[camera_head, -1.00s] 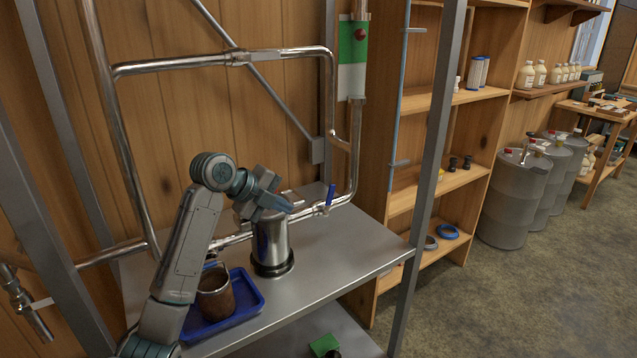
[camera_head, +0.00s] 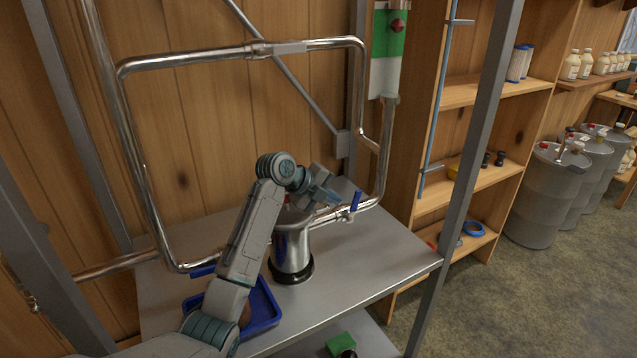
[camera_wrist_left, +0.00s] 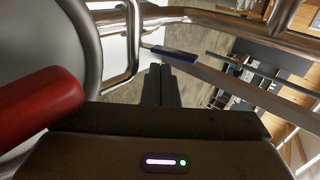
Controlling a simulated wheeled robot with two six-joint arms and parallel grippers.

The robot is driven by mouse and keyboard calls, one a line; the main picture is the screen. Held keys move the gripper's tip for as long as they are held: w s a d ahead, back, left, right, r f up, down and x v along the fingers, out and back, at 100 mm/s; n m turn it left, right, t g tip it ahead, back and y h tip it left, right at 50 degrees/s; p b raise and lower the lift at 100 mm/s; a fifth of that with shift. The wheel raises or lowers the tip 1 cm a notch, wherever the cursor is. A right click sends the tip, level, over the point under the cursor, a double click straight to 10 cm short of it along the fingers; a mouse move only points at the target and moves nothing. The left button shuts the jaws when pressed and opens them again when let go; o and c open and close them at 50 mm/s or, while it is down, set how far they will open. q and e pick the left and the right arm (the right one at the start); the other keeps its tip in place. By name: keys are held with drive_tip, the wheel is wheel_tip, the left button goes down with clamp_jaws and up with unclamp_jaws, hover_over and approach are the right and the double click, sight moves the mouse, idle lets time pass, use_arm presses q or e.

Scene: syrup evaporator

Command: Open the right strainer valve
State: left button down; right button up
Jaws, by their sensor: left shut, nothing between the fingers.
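The right strainer valve's blue handle (camera_head: 356,200) stands roughly upright, across the steel pipe to the right of the strainer. The metal strainer canister (camera_head: 292,250) stands on the shelf. My left gripper (camera_head: 335,197) is shut and empty, just left of the handle. In the left wrist view, the shut fingers (camera_wrist_left: 161,84) point toward the blue handle (camera_wrist_left: 175,53). They look very close to it; I cannot tell whether they touch. Another blue handle (camera_head: 203,271) lies along the pipe left of my arm. My right gripper is not in view.
A blue tray (camera_head: 268,313) sits at the shelf's front, partly hidden by my arm. A steel post (camera_head: 462,170) rises at the shelf's right corner. Pipes (camera_head: 140,190) loop behind and left of the strainer. The shelf's right part (camera_head: 385,255) is clear.

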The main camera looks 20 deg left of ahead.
sight(353, 200)
use_arm(q)
drive_tip(key=shift+w+d+f+p, duration=0.1)
drive_tip(key=shift+w+d+p, duration=0.5)
drive_tip(key=shift+w+d, duration=0.35)
drive_tip(key=shift+w+d+f, duration=0.1)
drive_tip(key=shift+w+d, duration=0.05)
drive_tip(key=shift+w, duration=0.15)
drive_tip(key=shift+w+d+f, duration=0.1)
drive_tip(key=shift+w, duration=0.05)
drive_tip(key=shift+f, duration=0.1)
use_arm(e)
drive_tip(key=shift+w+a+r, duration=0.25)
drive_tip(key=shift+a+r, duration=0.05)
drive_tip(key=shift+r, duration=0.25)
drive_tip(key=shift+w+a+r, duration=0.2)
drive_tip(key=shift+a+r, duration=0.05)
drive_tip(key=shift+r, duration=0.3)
use_arm(q)
drive_tip(key=shift+w, duration=0.15)
